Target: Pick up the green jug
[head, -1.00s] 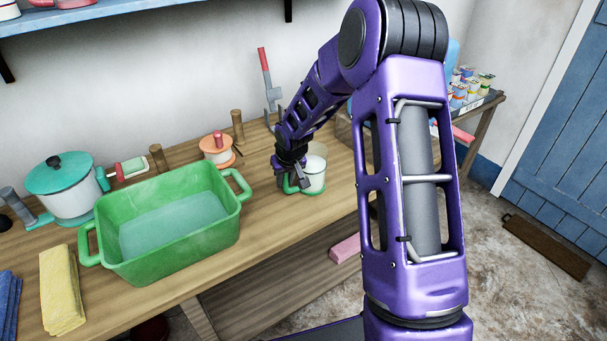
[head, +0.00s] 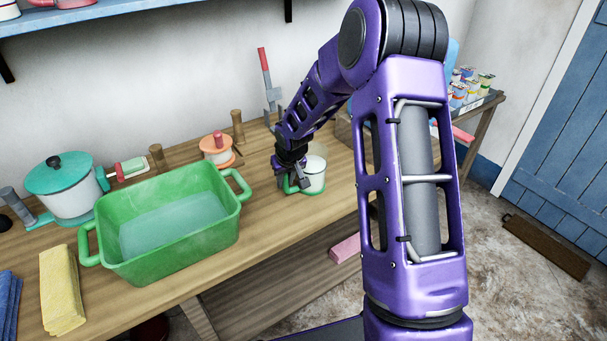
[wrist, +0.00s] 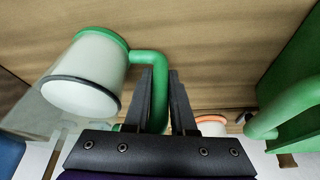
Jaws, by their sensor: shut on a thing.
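The green jug (head: 316,174) has a pale see-through body, a green base and a green handle. It stands upright on the wooden table, right of the green basin, and also shows at the left of the wrist view (wrist: 88,82). My gripper (head: 296,184) is at the jug's left side. In the wrist view, my gripper's fingers (wrist: 160,76) are on either side of the green handle (wrist: 157,95), shut on it. I cannot tell whether the base is just clear of the table.
The green basin (head: 170,262) holds water, left of my gripper. A teal-lidded pot (head: 65,200), a yellow cloth (head: 61,290) and an orange-rimmed pot (head: 215,155) stand around it. Wooden pegs rise behind. The table front near the jug is clear.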

